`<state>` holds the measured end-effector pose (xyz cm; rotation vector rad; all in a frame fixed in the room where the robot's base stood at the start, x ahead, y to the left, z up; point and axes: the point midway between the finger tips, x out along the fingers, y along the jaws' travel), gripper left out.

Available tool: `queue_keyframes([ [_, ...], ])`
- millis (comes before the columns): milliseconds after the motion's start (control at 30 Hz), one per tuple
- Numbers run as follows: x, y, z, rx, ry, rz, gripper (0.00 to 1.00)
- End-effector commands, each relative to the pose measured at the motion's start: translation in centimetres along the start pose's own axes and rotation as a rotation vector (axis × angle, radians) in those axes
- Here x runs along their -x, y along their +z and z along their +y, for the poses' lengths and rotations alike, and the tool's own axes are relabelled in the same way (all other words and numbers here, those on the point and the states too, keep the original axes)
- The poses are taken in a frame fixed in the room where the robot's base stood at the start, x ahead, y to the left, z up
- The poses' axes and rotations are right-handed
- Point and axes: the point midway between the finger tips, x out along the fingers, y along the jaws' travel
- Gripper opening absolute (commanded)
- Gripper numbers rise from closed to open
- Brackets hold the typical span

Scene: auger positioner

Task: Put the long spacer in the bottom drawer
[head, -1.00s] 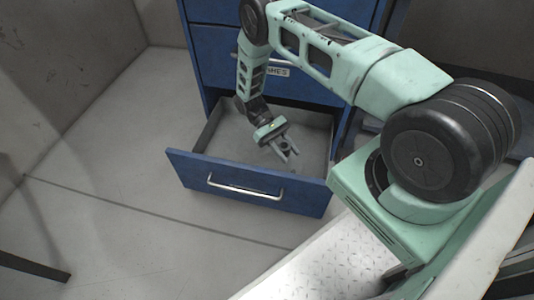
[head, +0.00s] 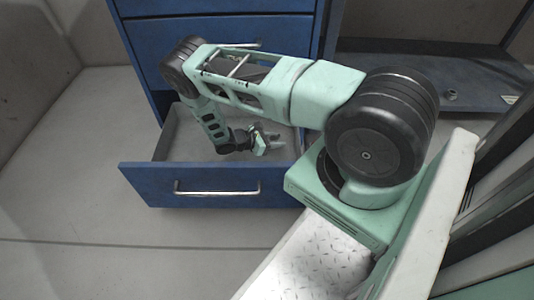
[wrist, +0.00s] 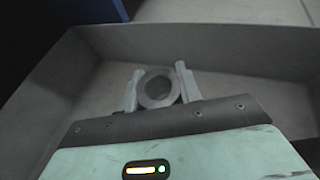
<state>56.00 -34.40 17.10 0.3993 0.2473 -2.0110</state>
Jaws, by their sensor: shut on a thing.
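The bottom drawer (head: 145,187) of the blue cabinet is pulled open, with a grey inside and a silver handle. My gripper (head: 272,142) is inside the drawer's outline, toward its right side. In the wrist view my gripper (wrist: 158,86) has its two pale fingers on either side of a grey round hollow piece, the long spacer (wrist: 146,98), seen end-on. The jaws are shut on it. The drawer's grey wall (wrist: 210,52) and floor lie beyond it. The spacer's length is hidden by the viewing angle, and I cannot tell whether it touches the drawer floor.
The closed blue drawer above (head: 150,40) overhangs the back of the open one, behind my arm. A dark shelf (head: 400,75) at right bears a small round grey piece (head: 450,95). The floor (head: 60,200) at left is clear.

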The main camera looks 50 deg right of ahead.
Motion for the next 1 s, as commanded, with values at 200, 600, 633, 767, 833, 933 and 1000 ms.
queue_keyframes([
  [200, -1.0, -2.3, 0.0, -0.002, -0.001, -0.002, 0.02],
  [600, -2.1, -5.1, 0.1, -0.004, -0.001, -0.002, 0.02],
  [633, -2.1, -5.1, 0.1, -0.004, -0.001, -0.002, 0.02],
  [767, -2.2, -5.4, 0.0, -0.003, -0.001, -0.002, 0.02],
  [833, -2.3, -5.6, 0.0, -0.003, -0.001, -0.002, 0.02],
  [933, -2.2, -5.5, 0.0, -0.003, -0.001, -0.001, 0.56],
  [1000, -2.2, -5.5, 0.0, -0.003, -0.001, -0.001, 0.56],
])
